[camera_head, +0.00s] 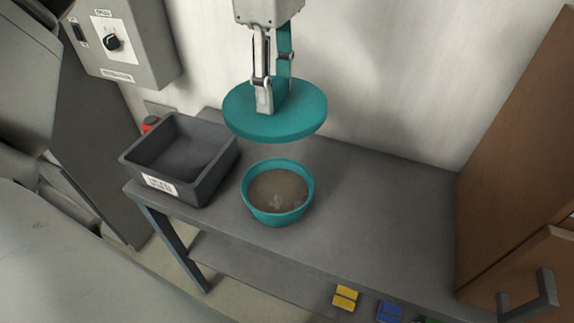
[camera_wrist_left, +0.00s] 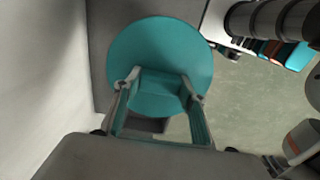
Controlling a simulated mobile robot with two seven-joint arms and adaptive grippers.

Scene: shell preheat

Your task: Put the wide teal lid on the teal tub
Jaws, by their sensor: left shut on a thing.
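The wide teal lid (camera_head: 300,108) is a flat round disc held in the air above the table. My left gripper (camera_head: 267,102) points down and is shut on the lid's raised handle. In the left wrist view the lid (camera_wrist_left: 160,45) fills the middle, with the fingers of my left gripper (camera_wrist_left: 160,88) on both sides of its block-shaped handle. The teal tub (camera_head: 250,198) stands open and upright on the grey table, below the lid and apart from it. Brownish contents show inside the tub. My right gripper is not in view.
A dark grey bin (camera_head: 212,180) with a white label stands on the table (camera_head: 370,205), left of the tub. A control box (camera_head: 125,45) hangs at the upper left. A brown wooden cabinet (camera_head: 525,120) closes off the right. The table right of the tub is clear.

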